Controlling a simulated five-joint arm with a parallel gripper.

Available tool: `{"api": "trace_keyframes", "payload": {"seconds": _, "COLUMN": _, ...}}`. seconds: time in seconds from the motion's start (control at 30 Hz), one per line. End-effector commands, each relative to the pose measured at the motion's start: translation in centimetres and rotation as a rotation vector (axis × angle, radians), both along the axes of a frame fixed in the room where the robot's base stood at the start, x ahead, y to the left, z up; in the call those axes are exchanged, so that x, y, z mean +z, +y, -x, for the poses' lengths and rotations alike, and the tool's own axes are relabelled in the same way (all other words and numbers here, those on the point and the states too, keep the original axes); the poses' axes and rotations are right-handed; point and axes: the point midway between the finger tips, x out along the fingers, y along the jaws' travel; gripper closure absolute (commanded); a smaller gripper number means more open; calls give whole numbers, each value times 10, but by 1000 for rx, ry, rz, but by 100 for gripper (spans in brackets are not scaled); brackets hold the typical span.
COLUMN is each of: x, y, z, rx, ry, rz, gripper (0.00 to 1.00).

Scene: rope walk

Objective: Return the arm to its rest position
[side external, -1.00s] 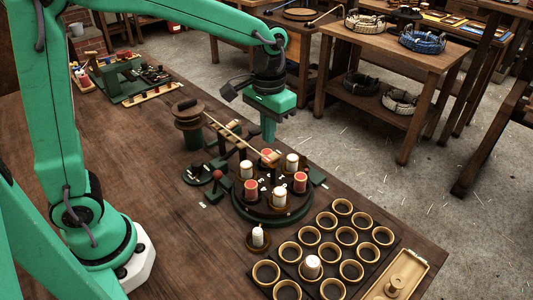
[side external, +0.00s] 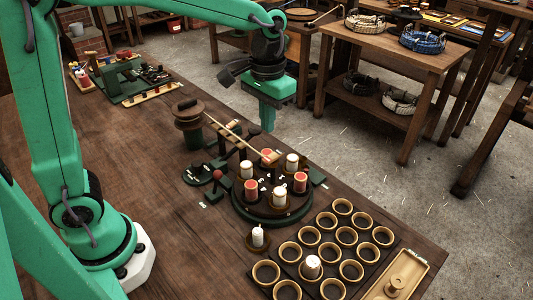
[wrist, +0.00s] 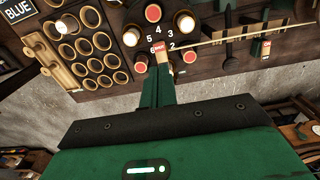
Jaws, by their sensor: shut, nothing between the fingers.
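My green gripper (side external: 268,128) hangs shut and empty above the far side of the round dark turntable (side external: 262,222), clear of it. In the wrist view its closed fingers (wrist: 158,72) point towards the numbered turntable. Red and white spools (side external: 251,188) stand upright around the turntable. A red-marked piece (wrist: 159,48) shows just past my fingertips in the wrist view, at the end of a thin pale rod (wrist: 240,37).
A rack of round cups (side external: 346,236) lies at the front right, one holding a white spool (side external: 311,267). Another white spool (side external: 258,236) stands beside the turntable. A wooden tray (side external: 397,277) is at the right edge. Bare bench (side external: 120,165) lies to the left.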

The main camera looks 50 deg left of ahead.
Motion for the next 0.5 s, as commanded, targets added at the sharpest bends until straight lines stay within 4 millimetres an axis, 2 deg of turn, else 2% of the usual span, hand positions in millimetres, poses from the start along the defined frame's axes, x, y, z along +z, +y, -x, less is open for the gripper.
{"api": "trace_keyframes", "payload": {"seconds": 0.27, "x": 15, "y": 14, "z": 20, "rx": 2, "ry": -62, "rz": 11, "gripper": 100}}
{"api": "trace_keyframes", "payload": {"seconds": 0.5, "x": 31, "y": 34, "z": 52, "rx": 3, "ry": -159, "rz": 22, "gripper": 100}}
